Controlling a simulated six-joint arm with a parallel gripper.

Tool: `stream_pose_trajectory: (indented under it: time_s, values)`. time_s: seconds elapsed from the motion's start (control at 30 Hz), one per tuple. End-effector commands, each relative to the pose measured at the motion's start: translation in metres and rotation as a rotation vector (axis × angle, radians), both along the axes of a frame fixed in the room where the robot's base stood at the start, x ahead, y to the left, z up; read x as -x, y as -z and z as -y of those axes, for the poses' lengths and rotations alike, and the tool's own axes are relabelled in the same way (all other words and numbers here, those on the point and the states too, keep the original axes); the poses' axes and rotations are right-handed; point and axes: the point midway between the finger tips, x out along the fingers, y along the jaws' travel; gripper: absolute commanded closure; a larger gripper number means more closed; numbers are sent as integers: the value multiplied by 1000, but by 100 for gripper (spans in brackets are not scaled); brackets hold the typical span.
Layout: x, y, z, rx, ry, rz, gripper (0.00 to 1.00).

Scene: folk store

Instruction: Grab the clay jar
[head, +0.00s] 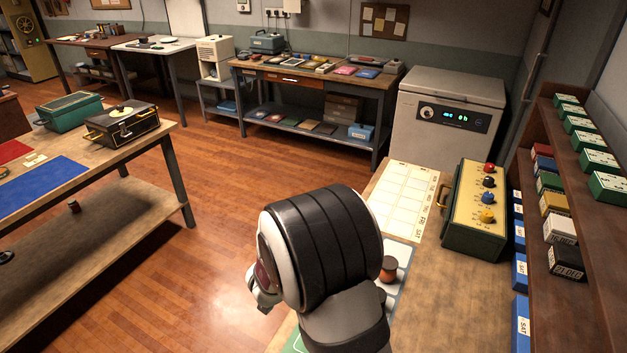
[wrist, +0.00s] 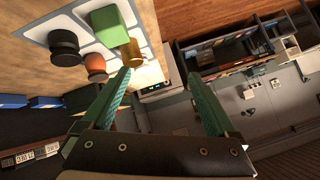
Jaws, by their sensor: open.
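A small orange-brown jar (wrist: 96,66), which looks like the clay jar, stands on a pale sectioned tray (wrist: 88,12) in the wrist view. A reddish-brown jar, apparently the same one, shows beside my arm in the head view (head: 389,270). My gripper (wrist: 160,75) is open and empty, with its two green fingers spread apart. The jar lies outside the fingers, left of the left fingertip in the wrist view. In the head view my arm hides the fingers and much of the tray.
A black jar (wrist: 64,46), a green block (wrist: 109,27) and a yellow item (wrist: 132,57) stand close to the orange jar. A green box with coloured knobs (head: 474,213) stands farther along the bench by a paper chart (head: 402,198). A shelf (head: 590,260) borders the right side.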

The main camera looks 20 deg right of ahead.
Motion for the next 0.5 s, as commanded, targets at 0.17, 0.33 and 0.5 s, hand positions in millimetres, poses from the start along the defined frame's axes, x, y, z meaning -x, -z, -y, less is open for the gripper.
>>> stream_pose_trajectory:
  time_s: [0.17,0.33,0.5]
  values:
    - [40,38,62,377,269,-124,7]
    - [51,46,86,482,329,-171,7]
    - [37,65,130,480,331,-170,7]
